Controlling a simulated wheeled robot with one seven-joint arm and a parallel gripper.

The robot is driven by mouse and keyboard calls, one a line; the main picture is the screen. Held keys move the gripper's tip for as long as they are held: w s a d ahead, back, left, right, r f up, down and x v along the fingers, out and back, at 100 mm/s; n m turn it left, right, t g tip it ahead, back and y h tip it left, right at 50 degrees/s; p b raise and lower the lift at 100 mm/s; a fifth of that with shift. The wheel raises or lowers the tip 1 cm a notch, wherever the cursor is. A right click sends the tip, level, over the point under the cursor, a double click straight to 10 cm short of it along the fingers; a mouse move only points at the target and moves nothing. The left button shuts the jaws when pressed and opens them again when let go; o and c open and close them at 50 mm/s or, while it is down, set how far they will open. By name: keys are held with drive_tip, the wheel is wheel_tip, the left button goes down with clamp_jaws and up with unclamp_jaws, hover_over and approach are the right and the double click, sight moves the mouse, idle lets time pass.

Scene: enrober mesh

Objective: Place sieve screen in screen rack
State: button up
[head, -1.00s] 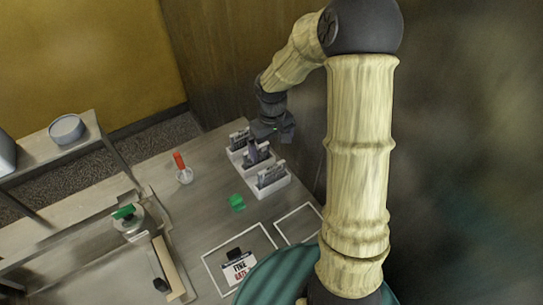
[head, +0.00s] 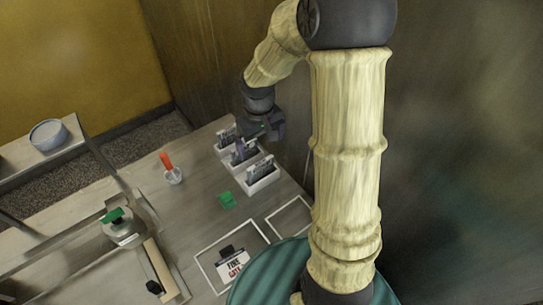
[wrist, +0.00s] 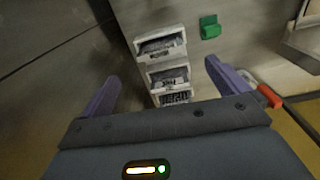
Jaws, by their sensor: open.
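The white screen rack (head: 262,184) stands on the table below the arm's end, with three compartments in a row. Each compartment holds dark grey, patterned upright pieces that look like sieve screens (head: 243,153). The rack also shows in the wrist view (wrist: 159,57), between and beyond my fingers. My gripper (head: 264,128) is over the rack's far end in the head view. In the wrist view my gripper (wrist: 161,70) has its two purple fingers wide apart with nothing held between them. Part of the rack's nearest compartment in that view is hidden by the gripper body.
A green block (head: 227,200) lies beside the rack. A sign reading "FINE GATE" (head: 233,264) lies in a white outlined square. A green-topped container (head: 122,232) stands at left. A bowl (head: 48,134) sits on a shelf.

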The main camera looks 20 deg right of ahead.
drive_tip(key=s+r+m+t, duration=0.2)
drive_tip(key=s+r+m, duration=0.1)
drive_tip(key=s, duration=0.9)
drive_tip(key=shift+r, duration=0.35)
